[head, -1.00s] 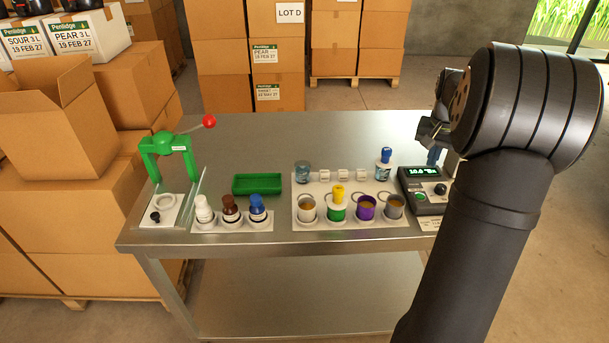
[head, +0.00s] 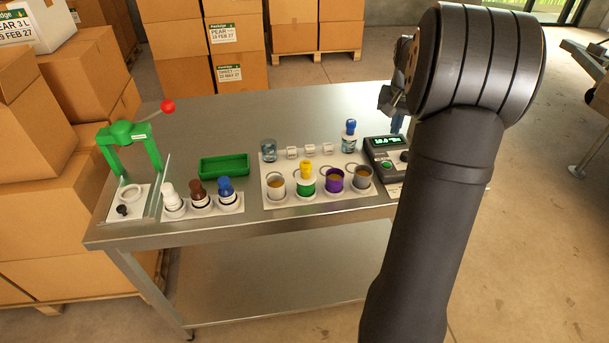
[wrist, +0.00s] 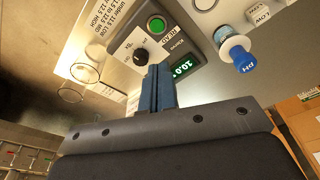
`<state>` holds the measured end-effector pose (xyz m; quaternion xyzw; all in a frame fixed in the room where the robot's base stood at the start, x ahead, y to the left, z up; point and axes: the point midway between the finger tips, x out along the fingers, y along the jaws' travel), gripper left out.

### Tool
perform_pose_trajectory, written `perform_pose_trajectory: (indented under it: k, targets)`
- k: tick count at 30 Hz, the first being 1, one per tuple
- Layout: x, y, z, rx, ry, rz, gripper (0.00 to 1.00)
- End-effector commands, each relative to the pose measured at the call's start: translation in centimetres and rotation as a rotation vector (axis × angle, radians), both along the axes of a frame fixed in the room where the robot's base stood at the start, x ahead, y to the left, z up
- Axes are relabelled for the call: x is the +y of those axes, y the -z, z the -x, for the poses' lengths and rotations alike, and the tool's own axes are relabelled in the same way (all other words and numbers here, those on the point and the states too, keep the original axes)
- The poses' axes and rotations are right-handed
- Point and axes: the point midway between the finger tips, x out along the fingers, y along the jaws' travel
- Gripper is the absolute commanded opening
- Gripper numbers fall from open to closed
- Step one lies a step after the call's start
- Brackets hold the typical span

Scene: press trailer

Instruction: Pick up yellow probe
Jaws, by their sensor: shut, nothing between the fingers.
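The yellow probe (head: 306,167) stands upright in the green cup (head: 306,185), in the front row of the white rack (head: 281,203). Only its yellow top shows above the cup. My gripper (head: 397,124) is at the right, above the back of the meter and well apart from the yellow probe. In the wrist view its blue fingers (wrist: 158,88) are together with nothing between them, in front of the meter. The yellow probe does not show in the wrist view.
A meter (head: 384,154) with a lit display stands right of the rack. A blue-capped pH probe (head: 349,128) sits in a glass at the rack's back right. Left are a green tray (head: 224,167), three bottles (head: 198,194) and a green press (head: 125,134). The table's back left is clear.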

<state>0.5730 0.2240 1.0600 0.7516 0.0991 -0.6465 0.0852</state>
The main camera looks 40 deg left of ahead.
Motion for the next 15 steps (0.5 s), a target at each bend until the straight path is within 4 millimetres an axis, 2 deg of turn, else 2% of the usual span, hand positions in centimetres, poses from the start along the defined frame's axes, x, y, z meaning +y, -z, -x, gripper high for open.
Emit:
perform_pose_trajectory:
  k: [9, 11, 15]
  targets:
    - [0.0, 0.0, 0.0, 0.0, 0.0, 0.0, 0.0]
    - [0.0, 0.0, 0.0, 0.0, 0.0, 0.0, 0.1]
    - [0.0, 0.0, 0.0, 0.0, 0.0, 0.0, 0.37]
